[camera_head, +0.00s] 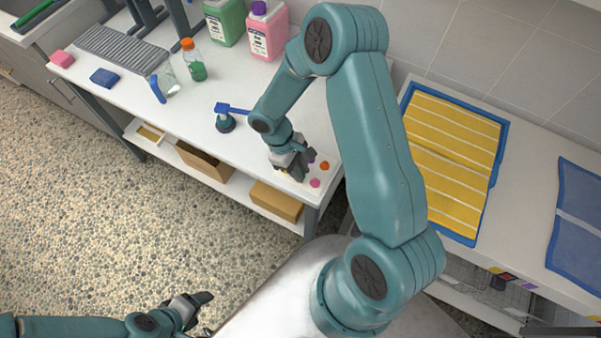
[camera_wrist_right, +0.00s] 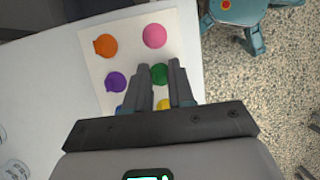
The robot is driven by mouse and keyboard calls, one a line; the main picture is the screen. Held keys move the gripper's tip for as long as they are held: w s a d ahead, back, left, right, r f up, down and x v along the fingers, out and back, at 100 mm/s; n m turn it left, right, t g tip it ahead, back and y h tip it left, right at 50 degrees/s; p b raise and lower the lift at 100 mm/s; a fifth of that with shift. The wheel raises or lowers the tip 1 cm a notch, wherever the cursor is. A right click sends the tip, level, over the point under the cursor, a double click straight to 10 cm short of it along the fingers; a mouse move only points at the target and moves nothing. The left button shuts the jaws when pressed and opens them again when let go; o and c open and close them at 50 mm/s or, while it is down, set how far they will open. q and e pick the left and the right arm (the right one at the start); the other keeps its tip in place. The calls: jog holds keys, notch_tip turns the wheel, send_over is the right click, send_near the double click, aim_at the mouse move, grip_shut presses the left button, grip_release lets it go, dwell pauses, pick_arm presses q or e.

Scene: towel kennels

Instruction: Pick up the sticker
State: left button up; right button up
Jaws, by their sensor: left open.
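A white sheet of round stickers (camera_wrist_right: 129,37) lies on the white table. In the right wrist view it carries an orange sticker (camera_wrist_right: 105,45), a pink sticker (camera_wrist_right: 154,36), a purple sticker (camera_wrist_right: 116,82), a green sticker (camera_wrist_right: 159,74), and partly hidden blue (camera_wrist_right: 121,107) and yellow ones. My right gripper (camera_wrist_right: 161,67) is over the sheet, fingers apart, with the green sticker showing between them. Whether they touch the sheet I cannot tell. In the head view my right gripper (camera_head: 303,174) covers part of the sheet. My left gripper (camera_head: 207,298) is open and empty over the floor, far from the sheet.
The table's front edge is near the sheet.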

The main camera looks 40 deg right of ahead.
grip_shut()
notch_tip(320, 180, up, 24)
jog(key=p, duration=0.2)
dwell(0.7)
